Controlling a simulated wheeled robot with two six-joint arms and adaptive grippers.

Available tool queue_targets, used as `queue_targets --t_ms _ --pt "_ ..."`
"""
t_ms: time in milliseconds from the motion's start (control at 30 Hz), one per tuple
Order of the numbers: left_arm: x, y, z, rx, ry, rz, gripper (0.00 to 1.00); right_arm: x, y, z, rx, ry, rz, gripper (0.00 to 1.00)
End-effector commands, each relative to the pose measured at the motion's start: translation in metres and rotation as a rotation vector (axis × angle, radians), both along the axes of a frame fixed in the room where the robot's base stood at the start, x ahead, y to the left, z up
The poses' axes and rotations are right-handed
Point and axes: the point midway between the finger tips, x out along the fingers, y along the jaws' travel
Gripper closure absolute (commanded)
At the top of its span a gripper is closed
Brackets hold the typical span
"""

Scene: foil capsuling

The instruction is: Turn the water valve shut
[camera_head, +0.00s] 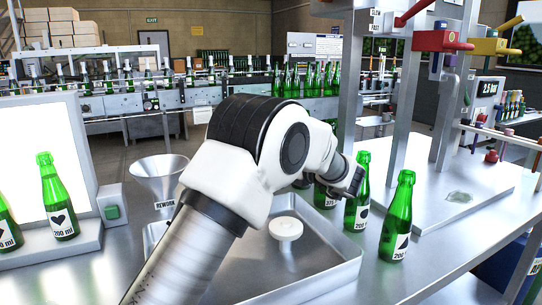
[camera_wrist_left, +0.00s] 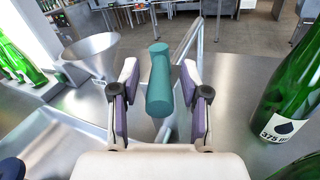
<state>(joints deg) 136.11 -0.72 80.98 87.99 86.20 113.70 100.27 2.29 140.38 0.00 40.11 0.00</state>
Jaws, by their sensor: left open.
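A teal cylindrical handle (camera_wrist_left: 159,85) stands between the fingers of my left gripper (camera_wrist_left: 158,72) in the left wrist view. It looks like the valve's grip, but no label shows. The purple-padded fingers are open, one on each side of it, with gaps visible. In the head view my left arm comes in from the lower left, and its gripper (camera_head: 352,183) is partly hidden beside the green bottles. I cannot make out the teal handle there. My right gripper is not in view.
Green bottles (camera_head: 397,220) stand close to the gripper on the right; a 375 bottle (camera_wrist_left: 290,100) is near in the wrist view. A metal funnel (camera_head: 160,175) stands left, a tray (camera_head: 345,270) with a white round piece (camera_head: 286,229) below. Red (camera_head: 440,41) and yellow (camera_head: 494,46) fittings hang upper right.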

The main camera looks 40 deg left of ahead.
Motion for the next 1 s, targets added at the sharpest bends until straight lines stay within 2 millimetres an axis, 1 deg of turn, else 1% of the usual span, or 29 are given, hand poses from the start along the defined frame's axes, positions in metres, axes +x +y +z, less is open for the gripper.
queue_targets --t_ms 67,167,400,500,600,800,833,867,900,933,967,1000 --pt "0.000 0.000 0.005 0.000 -0.001 0.000 0.54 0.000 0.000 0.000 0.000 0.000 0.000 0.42" --pt "0.000 0.000 0.021 0.001 -0.005 0.000 0.54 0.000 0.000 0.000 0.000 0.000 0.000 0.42" --pt "0.000 0.000 0.076 0.000 -0.006 0.000 0.54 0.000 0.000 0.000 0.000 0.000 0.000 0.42" --pt "0.000 0.000 0.091 0.000 -0.004 0.000 0.54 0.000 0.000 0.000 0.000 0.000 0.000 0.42" --pt "0.000 0.000 0.099 -0.001 -0.001 0.000 0.54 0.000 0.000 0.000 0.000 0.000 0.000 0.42" --pt "0.000 0.000 0.100 0.000 0.000 0.000 0.54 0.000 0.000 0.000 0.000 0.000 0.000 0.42" --pt "0.000 0.000 0.100 0.000 0.000 0.000 0.58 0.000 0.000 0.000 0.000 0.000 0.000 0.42" --pt "0.000 0.000 0.100 0.000 0.001 0.000 0.68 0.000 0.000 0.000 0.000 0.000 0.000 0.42" --pt "0.001 0.000 0.100 0.001 0.009 0.000 0.83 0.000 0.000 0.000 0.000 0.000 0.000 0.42" --pt "0.001 0.000 0.100 0.001 0.023 -0.002 0.93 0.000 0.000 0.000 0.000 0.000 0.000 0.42" --pt "0.002 0.000 0.099 0.002 0.041 -0.009 1.00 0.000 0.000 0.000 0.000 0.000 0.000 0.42" --pt "0.007 -0.001 0.102 0.025 0.078 -0.032 1.00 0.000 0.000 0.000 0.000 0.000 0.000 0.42"
